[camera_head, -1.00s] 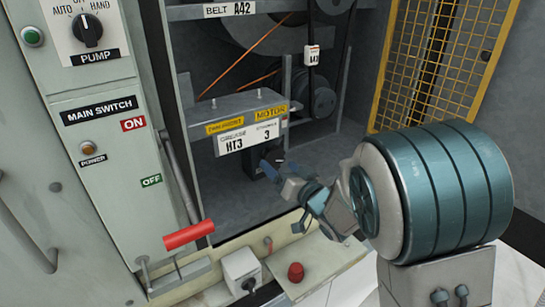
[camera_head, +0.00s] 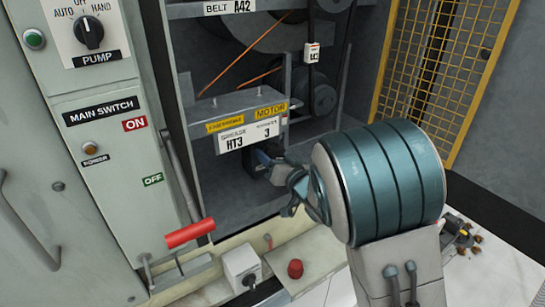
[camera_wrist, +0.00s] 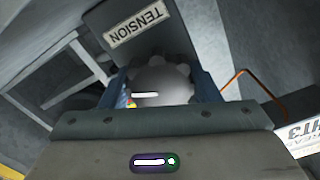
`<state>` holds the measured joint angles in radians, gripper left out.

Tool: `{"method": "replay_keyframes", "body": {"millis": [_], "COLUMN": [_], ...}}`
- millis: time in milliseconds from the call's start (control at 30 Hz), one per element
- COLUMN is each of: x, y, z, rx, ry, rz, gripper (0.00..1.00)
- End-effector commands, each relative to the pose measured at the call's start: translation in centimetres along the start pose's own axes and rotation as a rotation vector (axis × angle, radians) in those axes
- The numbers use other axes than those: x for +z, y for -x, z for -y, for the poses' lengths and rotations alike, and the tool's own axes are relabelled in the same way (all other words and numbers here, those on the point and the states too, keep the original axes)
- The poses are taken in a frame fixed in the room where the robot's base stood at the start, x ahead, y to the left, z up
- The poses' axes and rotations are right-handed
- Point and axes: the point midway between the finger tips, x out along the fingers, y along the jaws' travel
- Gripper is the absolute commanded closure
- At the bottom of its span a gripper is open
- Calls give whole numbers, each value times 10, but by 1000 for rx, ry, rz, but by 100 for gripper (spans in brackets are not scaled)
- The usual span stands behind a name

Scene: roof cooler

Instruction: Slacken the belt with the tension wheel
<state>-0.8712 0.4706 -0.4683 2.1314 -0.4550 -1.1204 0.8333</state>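The tension wheel (camera_wrist: 165,82) is a grey lobed knob in the wrist view, below a dark block with a TENSION label (camera_wrist: 138,22). My gripper (camera_wrist: 163,92) has its blue fingers spread on either side of the wheel; I cannot make out firm contact. The palm edge hides the wheel's near part. In the head view my gripper (camera_head: 272,166) reaches under the HT3 plate (camera_head: 248,136), and it hides the wheel there. A dark belt (camera_head: 311,72) with an A42 tag (camera_head: 312,52) runs down to a pulley (camera_head: 322,99).
A metal shelf (camera_head: 228,107) is just above my gripper. A yellow mesh guard (camera_head: 432,60) stands at right. The red-handled main switch lever (camera_head: 190,233) sticks out at lower left. A red button (camera_head: 295,269) and a grey switch box (camera_head: 240,268) sit on the front ledge.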

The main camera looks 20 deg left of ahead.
Motion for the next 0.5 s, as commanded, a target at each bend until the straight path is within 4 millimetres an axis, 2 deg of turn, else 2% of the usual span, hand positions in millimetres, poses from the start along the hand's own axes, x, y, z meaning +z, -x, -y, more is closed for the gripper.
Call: {"method": "replay_keyframes", "body": {"millis": [267, 500], "x": [2, 4], "y": [0, 0], "z": [-1, -3], "rx": [-2, -1], "ry": [54, 209], "rz": [-2, -6], "gripper": [67, 67]}}
